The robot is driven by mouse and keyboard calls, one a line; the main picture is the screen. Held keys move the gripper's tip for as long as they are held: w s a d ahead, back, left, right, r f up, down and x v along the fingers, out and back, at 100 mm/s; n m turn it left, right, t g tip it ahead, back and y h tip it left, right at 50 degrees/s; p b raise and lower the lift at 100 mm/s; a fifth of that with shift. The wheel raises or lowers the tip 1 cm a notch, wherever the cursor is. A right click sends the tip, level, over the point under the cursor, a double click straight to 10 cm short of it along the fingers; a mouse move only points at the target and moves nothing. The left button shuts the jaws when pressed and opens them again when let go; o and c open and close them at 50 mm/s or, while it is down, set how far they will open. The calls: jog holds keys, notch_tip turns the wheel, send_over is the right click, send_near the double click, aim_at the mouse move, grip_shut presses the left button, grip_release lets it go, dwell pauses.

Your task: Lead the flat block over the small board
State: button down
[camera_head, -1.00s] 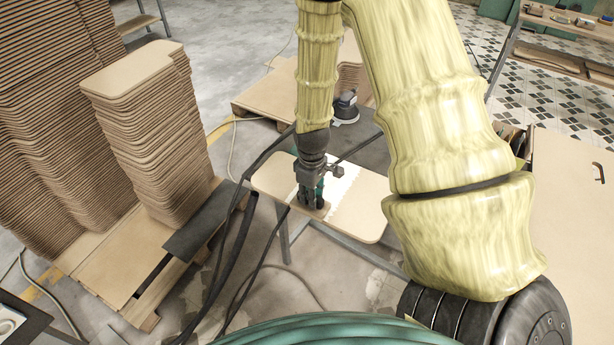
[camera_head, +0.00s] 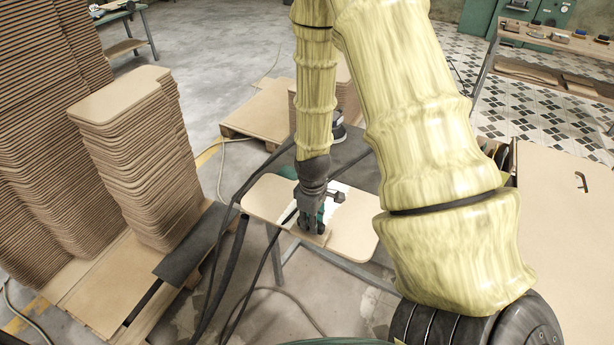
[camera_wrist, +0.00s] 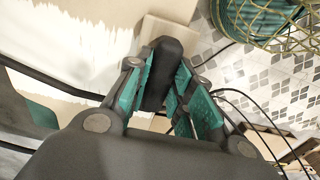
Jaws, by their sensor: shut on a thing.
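The small board (camera_head: 355,232) is a tan, rounded panel on a stand in the middle of the head view. A white patch (camera_head: 338,192) covers part of it; in the wrist view the white area (camera_wrist: 75,55) has ragged edges. My gripper (camera_head: 311,222) points down at the board's near edge. It is shut on the dark grip (camera_wrist: 166,65) of the flat block, whose tan base (camera_wrist: 167,34) shows beyond the fingers. In the head view the block (camera_head: 318,239) lies at the near edge, partly hidden by the gripper. Exact contact with the board cannot be told.
Tall stacks of curved boards (camera_head: 140,155) stand on a pallet at left. Black cables (camera_head: 232,215) hang beside the small board. A large tan panel (camera_head: 555,240) is at right, and a shelf with small items (camera_head: 560,45) at back right.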

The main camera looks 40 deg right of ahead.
jog(key=shift+s+d, duration=0.2)
jog(key=shift+s, duration=0.25)
jog(key=shift+w+d+p, duration=0.15)
jog(key=shift+w+d, duration=0.15)
jog(key=shift+d, duration=0.35)
jog(key=shift+w+d+p, duration=0.2)
jog(key=shift+w+d, duration=0.05)
jog(key=shift+d, duration=0.4)
jog(key=shift+w+d+p, duration=0.15)
jog(key=shift+w+d, duration=0.15)
jog(key=shift+d, duration=0.35)
jog(key=shift+w, duration=0.15)
jog(key=shift+w+a, duration=0.3)
jog(key=shift+w, duration=0.45)
jog(key=shift+w+a, duration=0.3)
jog(key=shift+w, duration=0.4)
jog(key=shift+w+a+f, duration=0.1)
jog(key=shift+w+a, duration=0.25)
jog(key=shift+w, duration=0.35)
jog(key=shift+w+a, duration=0.3)
jog(key=shift+w, duration=0.35)
